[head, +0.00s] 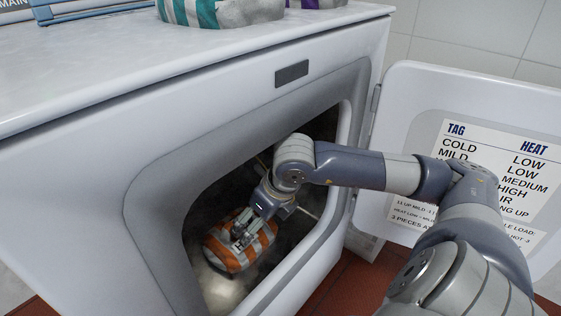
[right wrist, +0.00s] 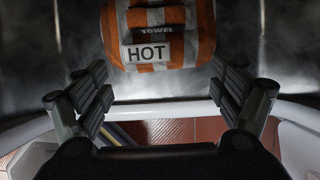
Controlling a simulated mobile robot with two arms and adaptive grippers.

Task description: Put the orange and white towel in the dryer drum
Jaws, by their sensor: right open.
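The orange and white towel (head: 226,254) lies inside the dryer drum (head: 215,284), near its lower front. In the right wrist view the towel (right wrist: 173,22) shows at the top, with a "HOT" label and the word "TOWEL" on it. My right gripper (head: 246,236) reaches through the door opening and is just at the towel. In the right wrist view its fingers (right wrist: 160,92) are apart, one on each side, with nothing between them; the towel is beyond their tips. My left gripper is not in view.
The dryer door (head: 410,120) stands open at the right with a tag and heat chart (head: 495,165). The opening's rim (head: 345,130) surrounds my right arm. A teal-striped bundle (head: 215,12) and a purple-marked one sit on the dryer top (head: 110,55).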

